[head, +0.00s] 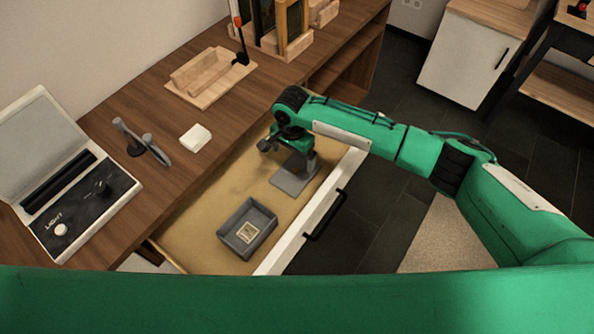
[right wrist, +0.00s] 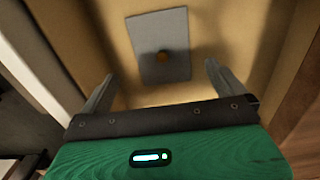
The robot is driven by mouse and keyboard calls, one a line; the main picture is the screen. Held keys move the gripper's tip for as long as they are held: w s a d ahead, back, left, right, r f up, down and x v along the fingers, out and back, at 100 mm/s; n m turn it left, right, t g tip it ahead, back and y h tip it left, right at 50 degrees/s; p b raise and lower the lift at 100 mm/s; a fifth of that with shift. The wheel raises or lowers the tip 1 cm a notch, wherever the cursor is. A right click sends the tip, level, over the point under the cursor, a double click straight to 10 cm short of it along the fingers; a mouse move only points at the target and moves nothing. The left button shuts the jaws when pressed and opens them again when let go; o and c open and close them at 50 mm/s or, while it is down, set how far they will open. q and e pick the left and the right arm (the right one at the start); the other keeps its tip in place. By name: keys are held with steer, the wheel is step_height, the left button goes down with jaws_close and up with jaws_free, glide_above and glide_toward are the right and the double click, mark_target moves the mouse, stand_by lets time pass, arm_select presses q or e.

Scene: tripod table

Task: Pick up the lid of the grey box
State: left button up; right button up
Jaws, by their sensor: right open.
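The grey box (head: 233,241) stands open in the drawer, with a small square pale item inside it. Its flat grey lid (head: 290,182) lies apart from the box, in the drawer's far part. My left gripper is not in view.
The open drawer (head: 190,232) has a white front (head: 338,183) with a black handle (head: 325,215). On the wooden desk (head: 150,195) are an open case (head: 85,200), a white block (head: 195,138), a grey stand (head: 143,140) and a wooden tray (head: 212,92).

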glide_above(292, 178)
steer(key=f, duration=0.4)
steer(key=shift+w+d, duration=0.2)
steer(key=shift+w, duration=0.1)
steer(key=f, duration=0.4)
steer(key=shift+s+a+f, duration=0.25)
steer(key=shift+a+f, duration=0.05)
steer(key=shift+f, duration=0.5)
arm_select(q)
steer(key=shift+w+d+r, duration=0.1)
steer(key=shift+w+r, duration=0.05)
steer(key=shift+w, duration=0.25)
arm_select(e)
steer(key=c, duration=0.7)
